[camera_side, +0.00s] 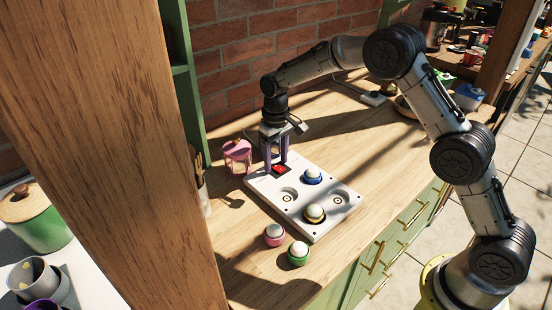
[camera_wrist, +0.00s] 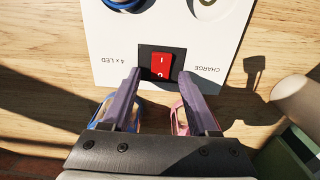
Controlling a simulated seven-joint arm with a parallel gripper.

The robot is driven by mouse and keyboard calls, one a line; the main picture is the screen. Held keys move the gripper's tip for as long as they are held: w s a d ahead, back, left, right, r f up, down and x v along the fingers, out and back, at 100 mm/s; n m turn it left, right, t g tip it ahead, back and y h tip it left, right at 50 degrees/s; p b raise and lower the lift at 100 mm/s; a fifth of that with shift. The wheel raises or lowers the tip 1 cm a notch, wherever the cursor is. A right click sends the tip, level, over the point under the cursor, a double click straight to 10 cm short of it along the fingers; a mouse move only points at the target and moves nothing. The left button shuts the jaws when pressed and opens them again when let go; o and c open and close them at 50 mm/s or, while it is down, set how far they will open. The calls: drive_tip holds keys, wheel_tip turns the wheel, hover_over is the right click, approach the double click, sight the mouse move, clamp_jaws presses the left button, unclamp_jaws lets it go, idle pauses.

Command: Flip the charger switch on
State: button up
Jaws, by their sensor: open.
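The charger (camera_side: 308,226) is a white flat board on the wooden table. Its red rocker switch (camera_side: 279,169) sits in a dark square at the board's far-left end. In the wrist view the red switch (camera_wrist: 161,66) shows "I" and "O" marks, between the printed words "CHARGE" and "4 x LED". Which way it is tilted I cannot tell. My gripper (camera_side: 276,168) points down over that end of the board. Its purple fingers (camera_wrist: 160,76) are open, one on each side of the switch, with nothing between them. Whether they touch the board is unclear.
A blue-ringed ball lamp (camera_side: 312,176) and a dark gold one (camera_side: 314,214) sit on the board, beside empty round sockets. Pink (camera_side: 274,235) and green (camera_side: 298,254) ones stand on the table in front. A pink lantern (camera_side: 237,156) stands close left of my gripper.

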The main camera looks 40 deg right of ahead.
clamp_jaws()
idle(0.3)
drive_tip(key=shift+s+r+t, duration=0.1)
drive_tip(key=shift+s+t, duration=0.1)
drive_tip(key=shift+t, duration=0.55)
drive_tip(key=shift+s+t, duration=0.15)
drive_tip(key=shift+t, duration=0.6)
unclamp_jaws()
